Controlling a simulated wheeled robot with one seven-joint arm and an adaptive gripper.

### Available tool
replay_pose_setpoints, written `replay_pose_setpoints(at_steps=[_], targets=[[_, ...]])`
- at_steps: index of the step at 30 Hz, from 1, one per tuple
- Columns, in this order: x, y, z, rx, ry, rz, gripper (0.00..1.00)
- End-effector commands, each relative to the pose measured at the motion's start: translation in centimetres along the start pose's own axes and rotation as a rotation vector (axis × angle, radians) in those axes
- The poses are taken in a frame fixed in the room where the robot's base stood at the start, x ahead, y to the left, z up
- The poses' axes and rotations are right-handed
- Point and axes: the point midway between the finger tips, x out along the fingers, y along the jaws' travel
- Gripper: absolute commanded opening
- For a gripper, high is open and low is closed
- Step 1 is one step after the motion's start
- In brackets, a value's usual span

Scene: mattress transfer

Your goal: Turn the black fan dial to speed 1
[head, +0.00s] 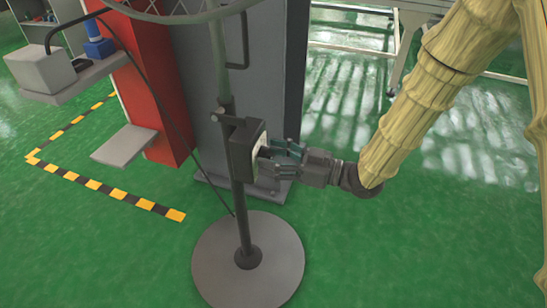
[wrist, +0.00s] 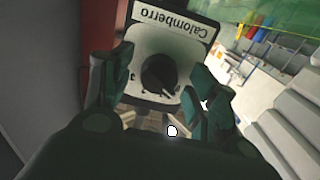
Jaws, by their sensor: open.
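The fan's control box (head: 246,148) is mounted on its dark upright pole, with its pale face toward my gripper. In the wrist view the face plate (wrist: 172,40) is upside down and reads "Calomberro". The round black dial (wrist: 160,73) sits at its middle, with small marks along its lower edge. A pale pointer line on the dial slants to the lower right; I cannot tell which number it meets. My gripper (head: 277,159) is at the face from the right, open. Its green fingers stand on either side of the dial in the wrist view (wrist: 160,76), with visible gaps.
The fan's round base (head: 215,265) rests on the green floor. A grey cabinet (head: 275,80) and a red column (head: 150,70) stand close behind the pole. A black cable hangs by the red column. Yellow-black floor tape (head: 120,193) runs at left.

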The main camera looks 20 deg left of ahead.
Motion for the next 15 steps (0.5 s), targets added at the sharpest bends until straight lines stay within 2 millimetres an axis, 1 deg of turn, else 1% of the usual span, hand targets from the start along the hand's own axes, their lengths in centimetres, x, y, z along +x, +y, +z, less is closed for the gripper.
replay_pose_setpoints(at_steps=[3, 4, 8, 9, 11, 15], targets=[[-0.02, 0.01, -0.01, 0.000, 0.000, 0.000, 0.59], [-0.02, 0.01, -0.01, 0.000, 0.000, 0.000, 0.55], [-0.03, 0.01, 0.00, 0.000, 0.000, 0.000, 0.32], [-0.03, 0.01, 0.00, 0.000, 0.000, 0.000, 0.24], [-0.03, 0.00, 0.00, 0.000, 0.000, 0.000, 0.13], [-0.04, -0.01, -0.01, 0.001, 0.000, 0.000, 0.13]])
